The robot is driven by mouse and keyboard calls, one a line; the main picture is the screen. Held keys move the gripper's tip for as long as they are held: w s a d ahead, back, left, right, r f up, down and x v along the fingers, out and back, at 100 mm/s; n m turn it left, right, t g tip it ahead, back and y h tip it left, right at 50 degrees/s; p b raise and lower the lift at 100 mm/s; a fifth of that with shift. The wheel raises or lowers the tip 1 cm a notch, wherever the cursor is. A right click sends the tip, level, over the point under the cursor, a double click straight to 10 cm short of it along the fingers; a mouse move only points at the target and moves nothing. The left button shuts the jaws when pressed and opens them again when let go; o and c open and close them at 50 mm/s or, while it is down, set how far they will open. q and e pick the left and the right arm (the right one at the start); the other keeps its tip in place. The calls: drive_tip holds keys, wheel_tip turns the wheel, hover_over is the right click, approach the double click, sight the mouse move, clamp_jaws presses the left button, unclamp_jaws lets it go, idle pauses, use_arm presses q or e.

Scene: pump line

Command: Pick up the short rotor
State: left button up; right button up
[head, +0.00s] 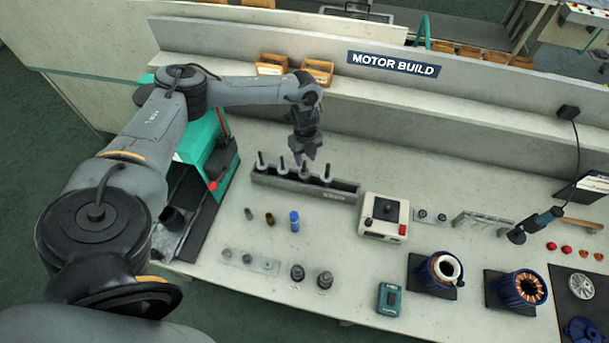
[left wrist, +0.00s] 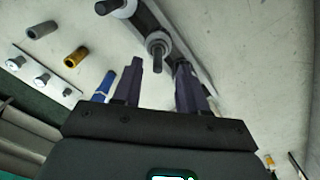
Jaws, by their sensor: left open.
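A grey rack (head: 345,192) on the bench holds several upright rotors with dark shafts and pale bodies. I cannot tell for sure which rotor is the short one. My left gripper (head: 305,156) is above the rack, pointing down, near the third rotor from the left. In the left wrist view, the open, empty jaws (left wrist: 158,78) have one rotor (left wrist: 157,47) just beyond the gap between the fingertips. The fingers seem apart from it. My right gripper is not in view.
A grey sleeve (head: 248,213), a brass sleeve (head: 269,218) and a blue cylinder (head: 295,221) stand in front of the rack. A white box with a red button (head: 384,218) is to its right. A teal machine (head: 205,150) is at left. Wooden bins (head: 317,71) sit behind.

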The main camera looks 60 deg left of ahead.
sight(305, 162)
use_arm(q)
drive_tip(key=shift+s+f, duration=0.15)
drive_tip(key=shift+f, duration=1.6)
drive_tip(key=shift+c, duration=0.2)
clamp_jaws()
drive_tip(key=shift+r, duration=0.1)
